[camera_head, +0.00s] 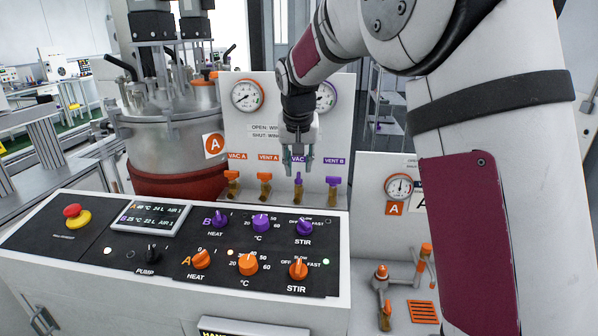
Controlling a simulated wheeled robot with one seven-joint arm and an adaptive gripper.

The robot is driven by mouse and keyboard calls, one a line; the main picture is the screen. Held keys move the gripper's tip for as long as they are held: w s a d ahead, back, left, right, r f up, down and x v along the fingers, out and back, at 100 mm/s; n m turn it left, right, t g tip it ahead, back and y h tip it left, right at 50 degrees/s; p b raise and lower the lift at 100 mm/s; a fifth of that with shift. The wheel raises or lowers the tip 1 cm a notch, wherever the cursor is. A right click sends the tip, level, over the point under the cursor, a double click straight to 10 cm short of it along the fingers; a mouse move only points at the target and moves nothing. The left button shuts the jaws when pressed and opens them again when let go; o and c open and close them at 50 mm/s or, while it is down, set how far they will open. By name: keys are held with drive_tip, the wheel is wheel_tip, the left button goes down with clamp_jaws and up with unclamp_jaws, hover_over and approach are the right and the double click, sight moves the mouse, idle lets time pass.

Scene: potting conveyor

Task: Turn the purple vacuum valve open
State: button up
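The purple vacuum valve (298,184) stands on the ledge below the gauge panel, third from the left in a row of valves. It has a purple handle on a brass-coloured body, and its label above, starting "VAC", is partly covered by my gripper. My gripper (298,168) points down just above this valve, with its two fingers apart on either side of the handle's top in the picture. I cannot tell whether the fingers touch the handle. Nothing is held.
The orange VAC A valve (232,184) and orange VENT A valve (265,186) stand to the left. The purple VENT B valve (333,188) stands close on the right. The control panel (75,250) with knobs lies in front. A steel reactor (165,145) stands at the left.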

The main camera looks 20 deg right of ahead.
sight(298, 175)
drive_tip(key=shift+x, duration=1.85)
clamp_jaws()
drive_tip(key=shift+a, duration=0.1)
drive_tip(key=shift+m+h, duration=0.3)
drive_tip(key=shift+m, duration=0.3)
unclamp_jaws()
